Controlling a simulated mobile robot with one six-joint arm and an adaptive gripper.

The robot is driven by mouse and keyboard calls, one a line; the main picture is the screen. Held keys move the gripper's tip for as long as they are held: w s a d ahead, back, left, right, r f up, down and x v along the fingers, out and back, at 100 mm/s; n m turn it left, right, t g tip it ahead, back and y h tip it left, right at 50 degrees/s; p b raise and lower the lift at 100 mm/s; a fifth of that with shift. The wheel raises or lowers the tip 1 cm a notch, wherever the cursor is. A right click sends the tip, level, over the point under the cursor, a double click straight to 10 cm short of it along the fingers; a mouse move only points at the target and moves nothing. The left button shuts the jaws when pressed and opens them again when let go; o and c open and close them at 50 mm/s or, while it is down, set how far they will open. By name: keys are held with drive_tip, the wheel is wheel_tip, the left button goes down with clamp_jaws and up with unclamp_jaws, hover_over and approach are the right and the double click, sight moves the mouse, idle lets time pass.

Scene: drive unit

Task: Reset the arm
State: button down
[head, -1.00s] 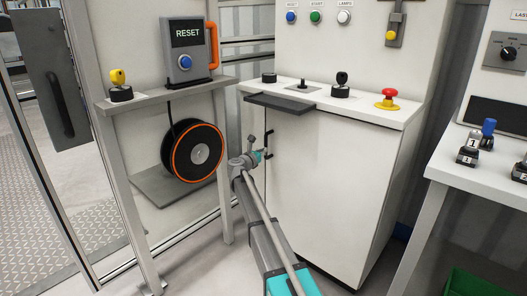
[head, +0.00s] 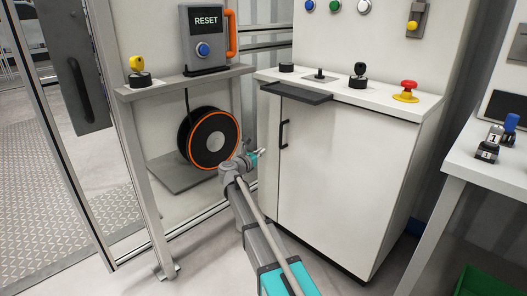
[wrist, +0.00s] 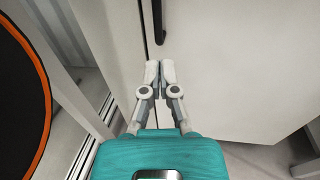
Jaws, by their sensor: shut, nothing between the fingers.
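My gripper (head: 262,153) is in front of the white cabinet (head: 345,180), left of and below its black door handle (head: 284,134) in the head view. In the wrist view my gripper (wrist: 160,72) has its two pale fingertips together with nothing between them. The handle (wrist: 158,22) shows just beyond the fingertips there; the depth gap is hard to judge. My arm stretches low from the bottom of the head view, teal and grey, toward the cabinet's left edge. Nothing hangs from the gripper.
A RESET box (head: 205,22) with a blue button stands on the left shelf (head: 190,80), beside a yellow-topped key switch (head: 138,70). An orange-rimmed reel (head: 213,140) is below. A red emergency button (head: 406,89) is on the cabinet top. A table (head: 495,155) stands right.

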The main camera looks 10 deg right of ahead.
drive_tip(key=shift+r, duration=0.1)
idle(0.3)
drive_tip(key=s+a+r+n+t+y+p, duration=0.1)
drive_tip(key=a+r+n+t+y, duration=0.15)
drive_tip(key=n+y, duration=0.55)
drive_tip(key=s+a+r+n+t+y, duration=0.1)
drive_tip(key=a+n+t+y, duration=0.3)
drive_tip(key=n, duration=0.7)
drive_tip(key=s+a+f+n+g+y+p, duration=0.1)
drive_tip(key=s+a+f+n+g+y, duration=0.2)
drive_tip(key=s+f+n+g+y, duration=0.7)
drive_tip(key=s+d+f+n+g+h+p, duration=0.1)
drive_tip(key=s+d+f+n+g+h, duration=0.3)
drive_tip(key=s, duration=0.5)
drive_tip(key=s+d+f+n+g+h, duration=0.2)
drive_tip(key=s+d+n, duration=0.2)
drive_tip(key=s+n, duration=0.35)
drive_tip(key=s+d+f+n+g+h+p, duration=0.1)
drive_tip(key=s+d+f+n+g+h, duration=0.3)
drive_tip(key=s, duration=0.6)
wheel_tip(320, 180, up, 40)
drive_tip(key=p, duration=3.7)
drive_tip(key=shift+f+t+y+p, duration=0.2)
drive_tip(key=shift+t+y+p, duration=0.15)
drive_tip(key=shift+t, duration=0.1)
